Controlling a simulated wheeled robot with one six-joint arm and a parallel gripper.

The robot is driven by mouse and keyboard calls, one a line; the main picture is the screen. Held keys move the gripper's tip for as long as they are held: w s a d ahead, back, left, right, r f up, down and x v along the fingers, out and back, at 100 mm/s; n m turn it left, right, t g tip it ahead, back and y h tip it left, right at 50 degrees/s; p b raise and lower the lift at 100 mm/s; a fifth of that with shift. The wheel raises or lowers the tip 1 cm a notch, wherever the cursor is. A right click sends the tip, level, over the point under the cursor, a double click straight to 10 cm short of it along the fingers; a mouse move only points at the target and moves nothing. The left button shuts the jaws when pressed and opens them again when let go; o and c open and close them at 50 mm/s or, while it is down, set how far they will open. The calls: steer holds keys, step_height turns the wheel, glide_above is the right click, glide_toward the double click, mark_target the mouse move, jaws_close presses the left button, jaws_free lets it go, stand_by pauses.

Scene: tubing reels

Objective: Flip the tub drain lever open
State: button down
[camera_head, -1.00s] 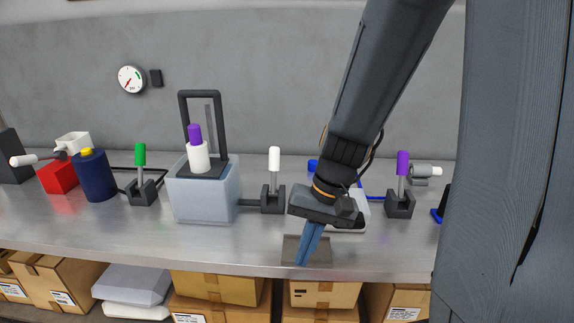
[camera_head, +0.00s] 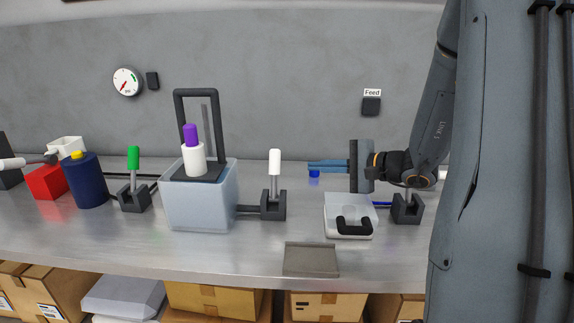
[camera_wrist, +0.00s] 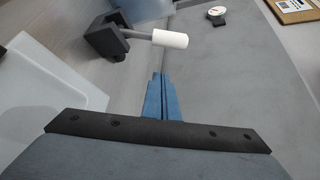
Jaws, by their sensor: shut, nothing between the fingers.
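A translucent tub (camera_head: 226,207) stands on the bench left of centre. A white-handled lever (camera_head: 274,163) stands upright in a dark base to its right, joined to it by a dark pipe. A green-handled lever (camera_head: 134,158) stands upright on its left, also on a pipe. My gripper (camera_head: 310,166) has its blue fingers closed and empty, lying level and pointing left, apart from the white handle. In the wrist view the white handle (camera_wrist: 170,39) is beyond the closed fingertips (camera_wrist: 158,76).
A white tray with a black handle (camera_head: 347,201) sits below my gripper. A dark lever base (camera_head: 406,209) is behind my wrist. A grey plate (camera_head: 311,259) lies at the front edge. A gauge (camera_head: 128,82) and Feed box (camera_head: 371,106) are on the wall.

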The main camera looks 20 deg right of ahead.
mark_target(274, 177)
steer(key=shift+w+d+r, duration=0.2)
steer(key=shift+w+d, duration=0.15)
steer(key=shift+d, duration=0.15)
steer(key=shift+w+a, duration=0.1)
steer(key=w+a+p, duration=0.4)
steer(key=a+p, duration=0.1)
steer(key=a, duration=0.2)
steer(key=shift+w+a+f, duration=0.35)
steer(key=shift+a+f, duration=0.05)
steer(key=shift+t+b, duration=0.3)
steer(key=shift+b, duration=0.1)
